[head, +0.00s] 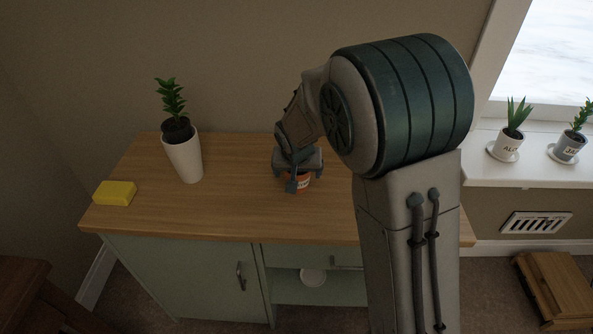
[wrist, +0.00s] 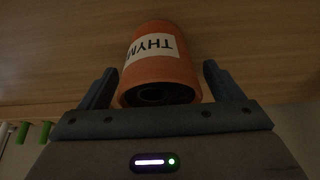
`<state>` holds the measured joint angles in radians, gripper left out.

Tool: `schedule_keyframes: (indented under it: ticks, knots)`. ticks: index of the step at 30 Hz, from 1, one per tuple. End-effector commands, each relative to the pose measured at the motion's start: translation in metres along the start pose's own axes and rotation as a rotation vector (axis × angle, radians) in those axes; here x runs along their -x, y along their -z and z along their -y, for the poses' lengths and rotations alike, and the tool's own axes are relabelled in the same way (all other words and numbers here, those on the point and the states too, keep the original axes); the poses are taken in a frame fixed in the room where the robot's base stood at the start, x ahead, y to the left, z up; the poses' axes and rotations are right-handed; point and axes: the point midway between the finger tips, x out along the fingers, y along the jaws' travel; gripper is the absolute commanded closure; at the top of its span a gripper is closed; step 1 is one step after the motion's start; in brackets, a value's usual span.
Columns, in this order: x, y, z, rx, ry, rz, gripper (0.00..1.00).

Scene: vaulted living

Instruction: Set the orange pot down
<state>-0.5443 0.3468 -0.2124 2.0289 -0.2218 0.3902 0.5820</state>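The orange pot (wrist: 160,73), with a white label starting "THYM", stands between the two fingers of my gripper (wrist: 160,82) in the wrist view. Narrow gaps show between each finger and the pot's sides, so the gripper looks open around it. The dark open end of the pot faces the wrist camera, with wood behind it. In the head view the pot (head: 303,182) is at the wooden countertop (head: 235,215), partly hidden by my gripper (head: 295,178), which points down. It appears to rest on the wood; its base edge is hard to see.
A tall white planter (head: 184,159) stands to the left on the counter, with a yellow block (head: 115,193) near the left edge. Bare wood lies between planter and pot. Two small potted plants (head: 505,148) (head: 568,149) stand on the windowsill at right.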

Motion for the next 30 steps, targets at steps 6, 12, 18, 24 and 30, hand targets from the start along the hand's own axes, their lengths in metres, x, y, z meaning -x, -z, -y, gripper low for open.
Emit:
schedule_keyframes:
  ticks: [6, 12, 18, 24, 30]
  knots:
    - [0.004, 0.002, 0.000, 0.000, 0.000, 0.000, 0.14]
    - [0.031, 0.002, 0.000, -0.001, 0.003, -0.005, 0.14]
    - [0.072, 0.002, 0.001, -0.001, 0.004, -0.005, 0.14]
    - [0.105, 0.002, 0.000, 0.000, 0.002, -0.002, 0.14]
    - [0.121, 0.001, 0.000, 0.000, 0.001, -0.001, 0.14]
